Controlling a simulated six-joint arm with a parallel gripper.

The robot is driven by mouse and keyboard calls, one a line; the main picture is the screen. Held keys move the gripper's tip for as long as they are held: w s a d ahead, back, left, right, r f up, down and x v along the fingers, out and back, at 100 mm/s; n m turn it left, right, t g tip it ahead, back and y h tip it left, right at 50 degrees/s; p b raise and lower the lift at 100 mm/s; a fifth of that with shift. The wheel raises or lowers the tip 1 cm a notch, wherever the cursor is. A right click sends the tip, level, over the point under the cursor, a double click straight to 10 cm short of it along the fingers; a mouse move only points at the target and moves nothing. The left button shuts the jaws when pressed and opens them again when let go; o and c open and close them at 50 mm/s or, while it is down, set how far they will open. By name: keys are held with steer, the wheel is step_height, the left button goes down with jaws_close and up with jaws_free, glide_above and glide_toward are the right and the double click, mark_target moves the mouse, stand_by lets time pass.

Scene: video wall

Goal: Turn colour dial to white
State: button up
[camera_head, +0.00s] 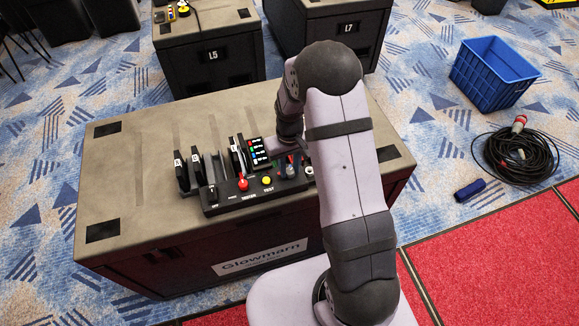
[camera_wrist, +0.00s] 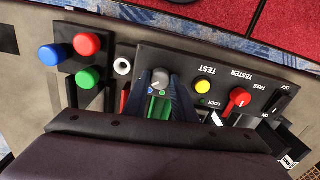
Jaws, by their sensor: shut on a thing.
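The colour dial, a grey round knob (camera_wrist: 160,78), stands on a black panel (camera_wrist: 220,62) in the wrist view. Small green and blue marks show just beside it. My gripper (camera_wrist: 159,86) has its two dark blue fingers on either side of the knob, shut on it. In the camera_head view my gripper (camera_head: 291,169) is down at the right part of the panel and largely hides the dial. Which colour the dial points to cannot be told.
A red knob (camera_wrist: 239,97) and a yellow button (camera_wrist: 202,86) sit beside the dial. A block of red, blue and green buttons (camera_wrist: 87,44) is on the other side. An upright card (camera_head: 258,152) with coloured marks stands behind. A blue crate (camera_head: 492,75) and coiled cable (camera_head: 518,155) lie on the floor.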

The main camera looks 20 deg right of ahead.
mark_target(290, 169)
steer(key=shift+m, duration=0.8)
steer(key=o, duration=1)
steer(key=shift+o, duration=0.2)
steer(key=shift+r, duration=0.1)
steer(key=shift+r+b, duration=0.75)
steer(key=shift+r, duration=2.9)
steer(key=shift+w, duration=0.1)
